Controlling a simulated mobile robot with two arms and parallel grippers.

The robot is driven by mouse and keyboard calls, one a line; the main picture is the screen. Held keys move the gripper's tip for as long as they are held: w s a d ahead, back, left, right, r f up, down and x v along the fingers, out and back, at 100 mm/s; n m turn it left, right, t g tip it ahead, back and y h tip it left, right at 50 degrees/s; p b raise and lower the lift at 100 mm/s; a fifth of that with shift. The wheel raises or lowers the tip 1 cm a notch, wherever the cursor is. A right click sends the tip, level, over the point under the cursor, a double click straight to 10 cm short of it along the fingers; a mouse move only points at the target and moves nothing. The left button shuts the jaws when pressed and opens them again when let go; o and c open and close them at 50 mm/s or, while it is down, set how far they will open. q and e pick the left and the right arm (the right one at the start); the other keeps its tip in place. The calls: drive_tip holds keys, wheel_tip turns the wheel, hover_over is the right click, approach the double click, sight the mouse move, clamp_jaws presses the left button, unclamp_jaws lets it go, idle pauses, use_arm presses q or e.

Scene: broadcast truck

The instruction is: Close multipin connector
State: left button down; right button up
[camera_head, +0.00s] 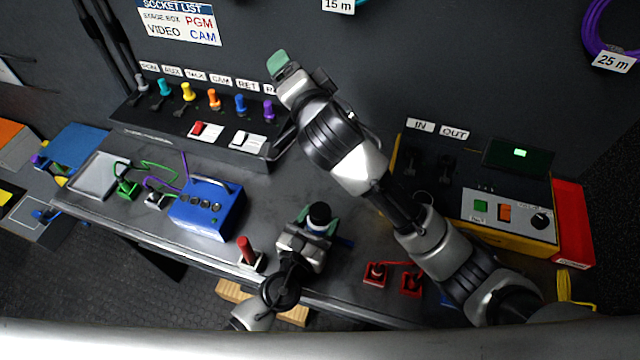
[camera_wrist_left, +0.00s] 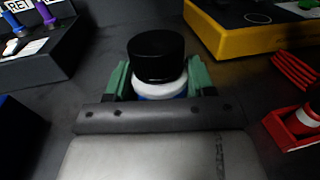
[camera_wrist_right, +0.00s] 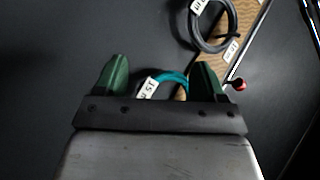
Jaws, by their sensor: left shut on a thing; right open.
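My left gripper (camera_head: 316,226) is shut on a round, upright thing with a black top (camera_head: 319,211) above the bench's front part. In the left wrist view the black top (camera_wrist_left: 157,54) sits over a white band with blue below, between the green fingers (camera_wrist_left: 158,82). I cannot tell whether it touches the bench. My right gripper (camera_head: 280,64) is raised near the back wall, open and empty; its spread fingers show in the right wrist view (camera_wrist_right: 160,78). I cannot clearly identify a multipin connector; the IN and OUT panel (camera_head: 428,160) is partly hidden by my right arm.
A socket panel (camera_head: 150,118) with several coloured plugs stands at the back left. A blue box (camera_head: 205,208), a red-handled piece (camera_head: 246,250) and red blocks (camera_head: 376,275) sit on the bench (camera_head: 300,180). A yellow-edged unit (camera_head: 505,210) stands right. Cable coils (camera_head: 597,35) hang behind.

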use_arm(q)
drive_tip(key=shift+f, duration=0.1)
use_arm(e)
drive_tip(key=s+a+r+n+g+y, duration=0.1)
drive_tip(key=s+a+r+n+y, duration=0.3)
drive_tip(key=n+y, duration=0.55)
drive_tip(key=s+a+r+n+g+y, duration=0.1)
drive_tip(key=s+a+r+n+y, duration=0.45)
drive_tip(key=n, duration=0.95)
drive_tip(key=s+a+f+n+g+h, duration=0.15)
drive_tip(key=s+n+g, duration=0.25)
drive_tip(key=n+g, duration=0.7)
drive_tip(key=s+f+n+g, duration=0.2)
drive_tip(key=s+n+g, duration=0.3)
drive_tip(key=n, duration=1.1)
drive_tip(key=n+t+h, duration=0.2)
drive_tip(key=n+h, duration=1.7)
drive_tip(key=n, duration=0.5)
hover_over(320, 212)
wheel_tip(320, 212, down, 17)
drive_tip(key=shift+a+f, duration=0.1)
drive_tip(key=shift+f, duration=0.1)
drive_tip(key=shift+h, duration=0.25)
use_arm(q)
drive_tip(key=shift+f, duration=0.1)
use_arm(e)
drive_tip(key=shift+f, duration=0.1)
drive_tip(key=shift+f, duration=3.95)
